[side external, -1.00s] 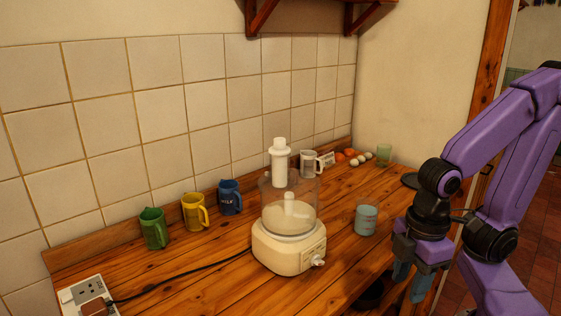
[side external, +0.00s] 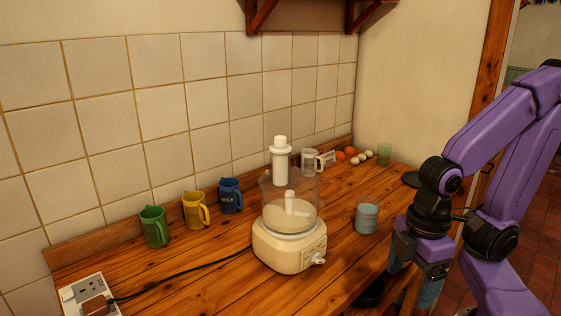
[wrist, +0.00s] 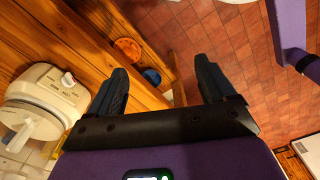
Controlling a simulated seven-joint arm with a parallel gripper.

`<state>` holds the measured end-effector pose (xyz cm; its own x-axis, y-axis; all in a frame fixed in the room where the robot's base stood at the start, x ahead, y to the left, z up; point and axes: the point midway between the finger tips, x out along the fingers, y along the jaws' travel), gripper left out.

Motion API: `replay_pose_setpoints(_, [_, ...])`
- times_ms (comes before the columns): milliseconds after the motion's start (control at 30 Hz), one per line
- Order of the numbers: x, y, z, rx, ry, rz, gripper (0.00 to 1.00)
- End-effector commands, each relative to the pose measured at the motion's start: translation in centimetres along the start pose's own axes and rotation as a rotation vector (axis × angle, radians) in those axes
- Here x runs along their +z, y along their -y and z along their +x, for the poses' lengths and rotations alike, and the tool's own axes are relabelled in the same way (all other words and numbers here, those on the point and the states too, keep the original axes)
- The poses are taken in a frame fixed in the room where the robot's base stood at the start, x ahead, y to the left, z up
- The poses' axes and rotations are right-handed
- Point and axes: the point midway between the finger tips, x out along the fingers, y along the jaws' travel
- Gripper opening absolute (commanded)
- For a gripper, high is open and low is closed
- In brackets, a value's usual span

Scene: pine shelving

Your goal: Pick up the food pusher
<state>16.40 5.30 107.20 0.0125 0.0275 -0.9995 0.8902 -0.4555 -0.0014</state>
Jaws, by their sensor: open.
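The white food pusher (side external: 281,160) stands upright in the feed tube of the food processor, its knobbed top above the clear bowl (side external: 307,207). The processor's cream base (side external: 287,248) sits on the wooden counter. My gripper (side external: 411,281) is open and empty, low at the counter's right front edge, well to the right of the processor. In the wrist view, my gripper's dark fingers (wrist: 162,70) are spread apart with nothing between them. The processor (wrist: 45,95) shows at the left there, cut off by the frame edge; I cannot make out the pusher clearly.
A pale blue cup (side external: 366,218) stands between the processor and my gripper. Green (side external: 155,226), yellow (side external: 194,210) and blue (side external: 230,196) mugs line the wall, with a white jug (side external: 309,162) behind the processor. A black cord (side external: 185,276) crosses the counter to the socket box (side external: 88,297).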

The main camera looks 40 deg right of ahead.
Motion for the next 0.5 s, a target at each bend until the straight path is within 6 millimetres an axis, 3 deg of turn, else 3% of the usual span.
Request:
replay_pose_setpoints(167, [-0.8, -0.9, -0.1, 0.028, 0.024, 0.044, 0.83])
replay_pose_setpoints(500, [-6.1, -8.0, -1.4, 0.306, 0.159, 0.415, 0.83])
